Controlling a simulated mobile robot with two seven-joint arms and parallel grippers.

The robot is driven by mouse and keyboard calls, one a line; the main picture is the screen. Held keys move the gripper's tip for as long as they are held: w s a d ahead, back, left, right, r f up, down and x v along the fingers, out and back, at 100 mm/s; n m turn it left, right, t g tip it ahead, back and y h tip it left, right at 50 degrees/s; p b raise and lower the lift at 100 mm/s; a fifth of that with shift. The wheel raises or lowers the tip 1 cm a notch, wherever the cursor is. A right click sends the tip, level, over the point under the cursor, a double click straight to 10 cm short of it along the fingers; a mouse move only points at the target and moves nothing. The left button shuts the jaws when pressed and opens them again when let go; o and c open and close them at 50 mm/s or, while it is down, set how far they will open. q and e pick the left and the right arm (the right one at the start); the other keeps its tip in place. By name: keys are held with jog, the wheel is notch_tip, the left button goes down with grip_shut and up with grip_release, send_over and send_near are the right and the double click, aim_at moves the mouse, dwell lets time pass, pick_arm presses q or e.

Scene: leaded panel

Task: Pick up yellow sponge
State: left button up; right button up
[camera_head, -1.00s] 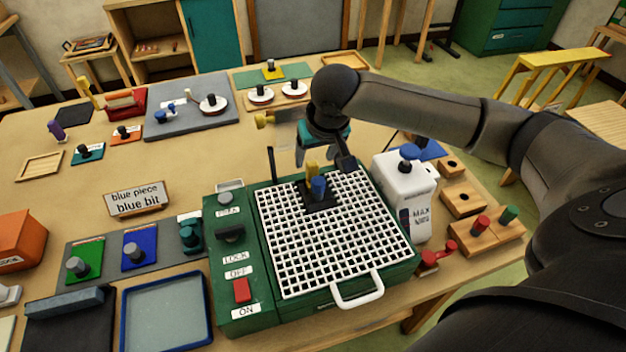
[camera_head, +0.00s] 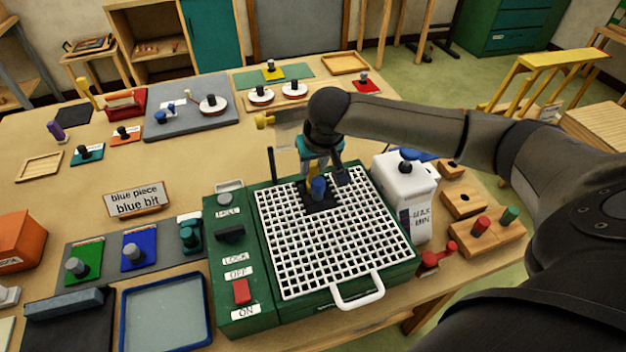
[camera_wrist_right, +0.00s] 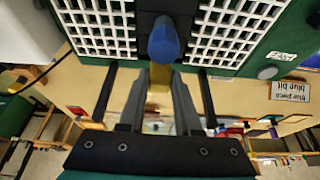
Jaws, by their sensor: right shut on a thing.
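The yellow sponge (camera_head: 313,165) is a small yellow block at the back edge of the white grid, right behind the blue bit (camera_head: 319,188). My right gripper (camera_head: 317,166) reaches down over it. In the right wrist view my gripper (camera_wrist_right: 158,88) has its fingers shut on the yellow sponge (camera_wrist_right: 160,76), with the blue bit (camera_wrist_right: 163,42) just beyond. The arm and fingers partly hide the sponge in the head view. I cannot tell whether it is lifted off its seat. My left gripper is not in view.
The green machine (camera_head: 232,285) carries the white grid (camera_head: 335,240) and a front handle. A white bottle (camera_head: 403,195) stands close to the right of the grid. Wooden blocks (camera_head: 465,200) lie further right. A blue tray (camera_head: 165,312) and blue bit sign (camera_head: 136,199) lie left.

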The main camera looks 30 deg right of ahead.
grip_shut()
notch_tip(320, 180, up, 28)
jog(key=p, duration=0.2)
dwell(0.6)
jog(key=shift+o, duration=0.3)
grip_release()
grip_shut()
